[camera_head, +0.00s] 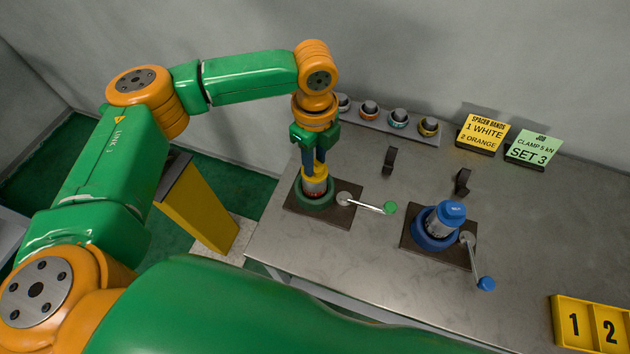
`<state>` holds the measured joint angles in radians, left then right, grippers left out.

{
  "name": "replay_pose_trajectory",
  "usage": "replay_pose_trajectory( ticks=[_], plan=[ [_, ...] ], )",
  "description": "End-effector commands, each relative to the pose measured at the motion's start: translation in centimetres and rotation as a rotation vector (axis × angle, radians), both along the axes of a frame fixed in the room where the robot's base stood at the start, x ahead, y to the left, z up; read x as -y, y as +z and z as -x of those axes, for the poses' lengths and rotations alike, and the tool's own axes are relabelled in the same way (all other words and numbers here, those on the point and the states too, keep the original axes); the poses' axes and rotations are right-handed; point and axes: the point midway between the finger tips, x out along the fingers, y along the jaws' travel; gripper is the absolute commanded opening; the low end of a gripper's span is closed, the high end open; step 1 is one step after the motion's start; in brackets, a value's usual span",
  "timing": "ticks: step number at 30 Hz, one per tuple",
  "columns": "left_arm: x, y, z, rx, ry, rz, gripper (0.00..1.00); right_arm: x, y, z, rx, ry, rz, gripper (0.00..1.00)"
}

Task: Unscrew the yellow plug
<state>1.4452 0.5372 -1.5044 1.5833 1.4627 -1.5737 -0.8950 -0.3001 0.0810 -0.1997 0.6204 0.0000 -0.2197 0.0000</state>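The yellow plug (315,174) sits on top of an upright pipe with a red band (315,189), held in the green vise (314,204) at the left of the bench. My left gripper (315,164) points straight down over it, with its dark fingertips at the top of the plug. The fingers hide part of the plug, and I cannot tell whether they grip it. The green vise's crank handle (366,204) points right and ends in a green knob. My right gripper is not in view.
A blue vise (433,236) holds a pipe with a blue cap (451,213) to the right. A rack of several rings (385,124) stands behind. Two signs (482,132) (533,148) stand at the back right. A yellow numbered tray (591,324) is at the front right.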

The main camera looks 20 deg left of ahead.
Motion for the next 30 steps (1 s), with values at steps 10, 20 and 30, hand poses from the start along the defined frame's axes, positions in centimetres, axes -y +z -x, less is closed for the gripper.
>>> replay_pose_trajectory(
  ticks=[10, 20, 30],
  plan=[
    [0.0, 0.6, 0.1, -0.003, 0.210, 0.000, 0.00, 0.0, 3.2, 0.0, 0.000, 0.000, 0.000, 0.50],
    [0.0, 0.6, 0.1, -0.004, 0.495, -0.001, 0.00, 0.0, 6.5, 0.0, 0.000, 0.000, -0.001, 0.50],
    [0.0, 0.6, 0.1, -0.003, 0.806, -0.002, 0.00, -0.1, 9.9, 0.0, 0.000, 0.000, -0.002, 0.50]
  ],
)
